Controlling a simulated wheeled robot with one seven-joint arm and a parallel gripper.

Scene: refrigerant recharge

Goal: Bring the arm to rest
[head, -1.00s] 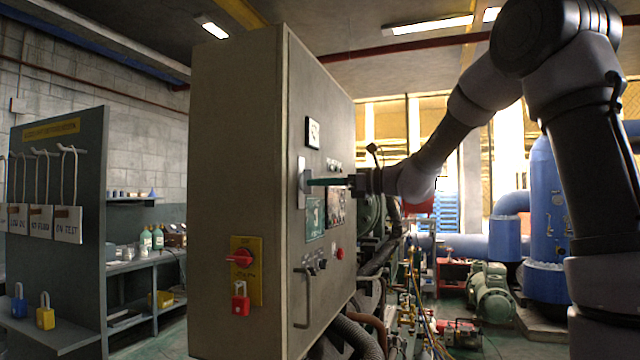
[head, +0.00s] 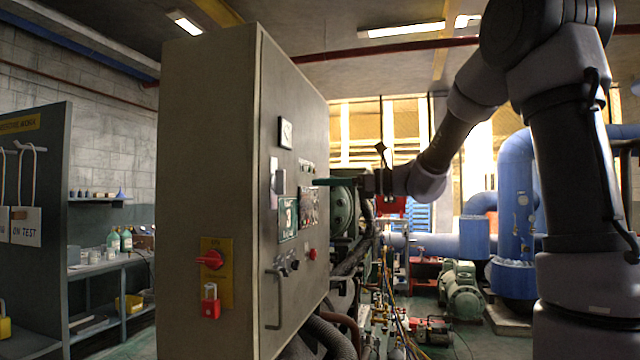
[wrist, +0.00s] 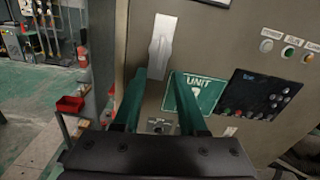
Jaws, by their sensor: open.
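My gripper (head: 322,181) is in front of the grey control cabinet's door in the head view, its green fingers pointing left at it. A gap shows between the fingertips and a pale metal handle plate (head: 274,183) on the door. In the wrist view my gripper (wrist: 168,80) is open, with nothing between its two green fingers. The metal handle (wrist: 162,48) and a green "UNIT" sign (wrist: 195,98) are beyond the fingers. My arm is bent, coming down from the upper right.
The cabinet (head: 205,140) carries a red switch (head: 210,260) with a red padlock (head: 211,301), and a door pull (head: 275,300). Hoses (head: 335,335) and machinery are beneath my gripper. Blue pipes (head: 515,200) stand behind my arm. A tag board (head: 38,170) is at far left.

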